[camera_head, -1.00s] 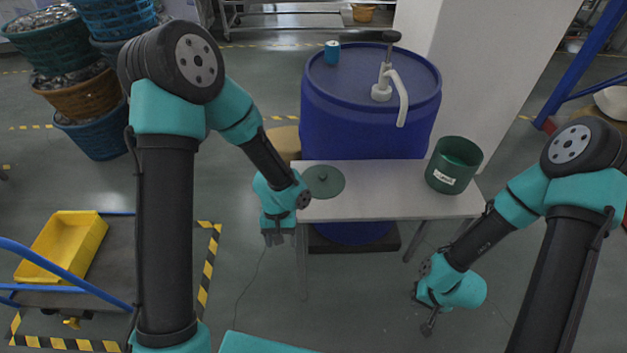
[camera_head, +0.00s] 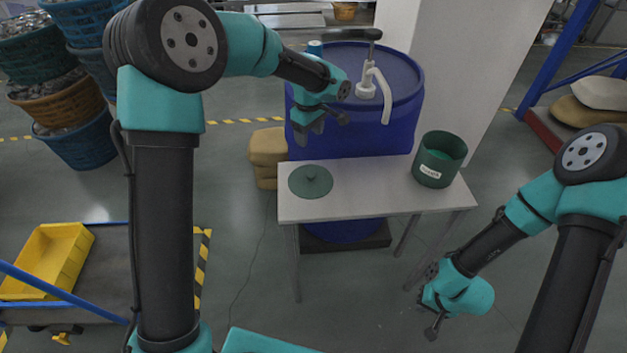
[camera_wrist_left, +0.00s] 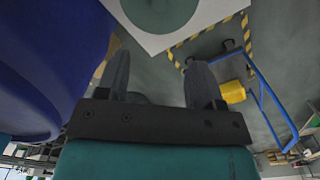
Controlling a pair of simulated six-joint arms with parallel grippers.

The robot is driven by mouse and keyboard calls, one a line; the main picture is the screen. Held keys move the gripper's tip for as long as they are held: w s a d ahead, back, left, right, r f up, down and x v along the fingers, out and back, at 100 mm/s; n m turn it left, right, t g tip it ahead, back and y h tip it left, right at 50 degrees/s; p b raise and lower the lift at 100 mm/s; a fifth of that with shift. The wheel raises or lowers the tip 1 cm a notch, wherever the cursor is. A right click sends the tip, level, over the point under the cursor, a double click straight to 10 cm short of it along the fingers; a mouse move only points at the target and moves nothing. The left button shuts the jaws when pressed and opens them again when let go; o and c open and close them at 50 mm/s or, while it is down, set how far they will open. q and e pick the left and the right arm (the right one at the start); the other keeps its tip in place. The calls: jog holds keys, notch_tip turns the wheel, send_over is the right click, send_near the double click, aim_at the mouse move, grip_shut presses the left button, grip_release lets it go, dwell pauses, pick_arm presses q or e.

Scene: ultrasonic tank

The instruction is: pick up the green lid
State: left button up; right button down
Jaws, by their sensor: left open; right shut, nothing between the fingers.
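The green lid (camera_head: 310,182), a flat round disc with a small knob, lies on the left part of the small white table (camera_head: 365,203). It also shows at the top of the left wrist view (camera_wrist_left: 160,8), partly cut off. My left gripper (camera_head: 309,138) is open and empty, held above and behind the lid, in front of the blue barrel. Its two fingers (camera_wrist_left: 158,80) are apart in the left wrist view. My right gripper (camera_head: 431,333) is shut and empty, low at the right, below the table's front edge.
A green bin (camera_head: 439,160) with a white label stands on the table's right side. The large blue barrel (camera_head: 400,120) with a pump (camera_head: 372,85) stands right behind the table. A yellow crate (camera_head: 48,262) sits on a cart at left. The table's middle is clear.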

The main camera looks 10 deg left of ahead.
pick_arm(q)
send_near(311, 174)
notch_tip(311, 174, down, 5)
jog(key=shift+a+f, duration=0.15)
dwell(0.4)
jog(key=shift+f, duration=0.1)
jog(key=shift+f, duration=2.5)
jog(key=shift+c, duration=0.4)
jog(key=c, duration=0.9)
